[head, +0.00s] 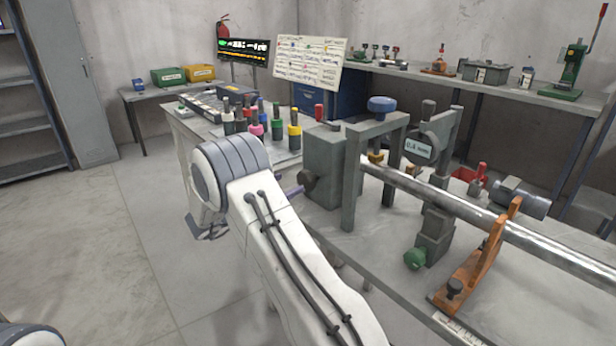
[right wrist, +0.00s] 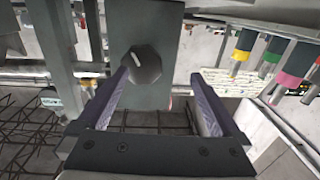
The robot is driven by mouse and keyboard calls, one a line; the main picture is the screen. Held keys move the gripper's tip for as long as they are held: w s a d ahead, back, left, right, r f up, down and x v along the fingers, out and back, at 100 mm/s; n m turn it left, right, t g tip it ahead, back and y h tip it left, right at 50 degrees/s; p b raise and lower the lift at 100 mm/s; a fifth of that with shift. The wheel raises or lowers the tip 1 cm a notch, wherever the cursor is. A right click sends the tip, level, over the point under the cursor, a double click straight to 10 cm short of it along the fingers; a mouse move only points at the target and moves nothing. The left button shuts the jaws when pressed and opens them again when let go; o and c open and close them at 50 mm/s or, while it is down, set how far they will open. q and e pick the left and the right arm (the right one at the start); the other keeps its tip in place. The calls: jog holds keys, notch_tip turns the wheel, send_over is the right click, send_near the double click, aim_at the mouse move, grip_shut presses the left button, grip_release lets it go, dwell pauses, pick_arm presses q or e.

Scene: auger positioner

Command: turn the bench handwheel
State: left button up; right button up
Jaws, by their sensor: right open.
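A dark faceted knob (head: 308,181) sits on the side of the grey housing (head: 331,160) on the bench; it may be the handwheel. In the right wrist view the knob (right wrist: 146,63) has a pale mark and lies between the fingertips, nearer the left one. My right gripper (head: 294,191) is mostly hidden behind my arm, with a purple finger showing beside the knob. Its two fingers (right wrist: 160,75) are apart with nothing gripped. A blue knob (head: 382,104) tops the grey frame, and a green knob (head: 414,259) is low on the gauge stand. My left gripper is out of view.
A long metal tube (head: 450,203) runs right from the frame, over an orange support (head: 480,262). Several coloured-collar tools (head: 262,122) stand behind my arm. A gauge (head: 418,148) stands beside the tube. Open floor lies to the left.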

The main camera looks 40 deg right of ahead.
jog(key=a+p, duration=0.2)
jog(key=a, duration=0.8)
jog(key=shift+a+f, duration=0.15)
dwell(0.8)
jog(key=shift+w, duration=0.1)
dwell(0.4)
jog(key=s+a, duration=0.1)
jog(key=a, duration=0.9)
jog(key=shift+a+p, duration=0.2)
jog(key=shift+p, duration=0.15)
jog(key=shift+s, duration=0.1)
